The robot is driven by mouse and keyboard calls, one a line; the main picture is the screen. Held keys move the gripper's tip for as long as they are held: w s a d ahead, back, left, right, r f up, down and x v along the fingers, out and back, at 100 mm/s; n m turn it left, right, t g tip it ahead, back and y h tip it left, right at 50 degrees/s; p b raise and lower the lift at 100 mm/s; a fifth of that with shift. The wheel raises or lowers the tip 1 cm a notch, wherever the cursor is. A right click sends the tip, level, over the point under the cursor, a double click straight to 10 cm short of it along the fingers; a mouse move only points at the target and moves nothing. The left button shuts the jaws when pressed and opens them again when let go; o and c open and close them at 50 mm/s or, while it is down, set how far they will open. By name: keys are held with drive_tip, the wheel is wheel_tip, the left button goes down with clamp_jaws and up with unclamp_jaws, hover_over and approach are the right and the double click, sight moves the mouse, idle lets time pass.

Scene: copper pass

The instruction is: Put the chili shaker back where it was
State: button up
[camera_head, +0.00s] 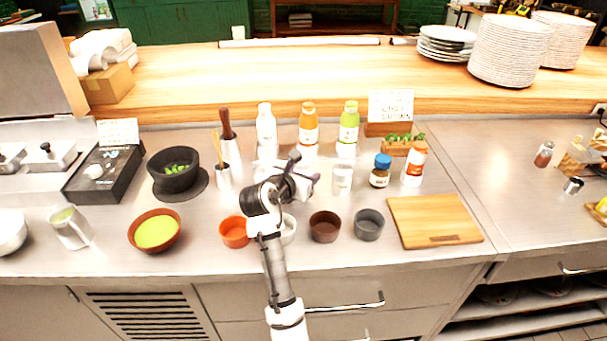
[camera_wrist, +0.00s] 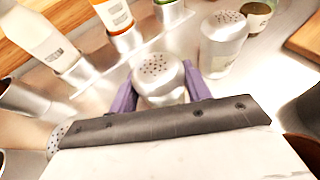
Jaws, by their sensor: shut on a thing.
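My gripper (camera_head: 306,182) is over the middle of the steel counter, and its purple fingers show in the wrist view (camera_wrist: 160,92). It is shut on a shaker (camera_wrist: 158,80) with a domed, perforated metal top. Its body and any label are mostly hidden, so I cannot tell its contents or whether it touches the counter. A second similar shaker (camera_wrist: 222,42) with a white label stands upright just right of it; it also shows in the head view (camera_head: 342,178). Part of another perforated top (camera_wrist: 58,138) shows at the lower left of the wrist view.
Sauce bottles (camera_head: 309,128) stand in a steel holder behind my gripper. Bowls (camera_head: 325,226) line the front, beside a cutting board (camera_head: 433,220). A reddish shaker (camera_head: 543,154) stands far right.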

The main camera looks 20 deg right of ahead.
drive_tip(key=shift+f, duration=0.2)
drive_tip(key=o, duration=1)
drive_tip(key=shift+r, duration=0.15)
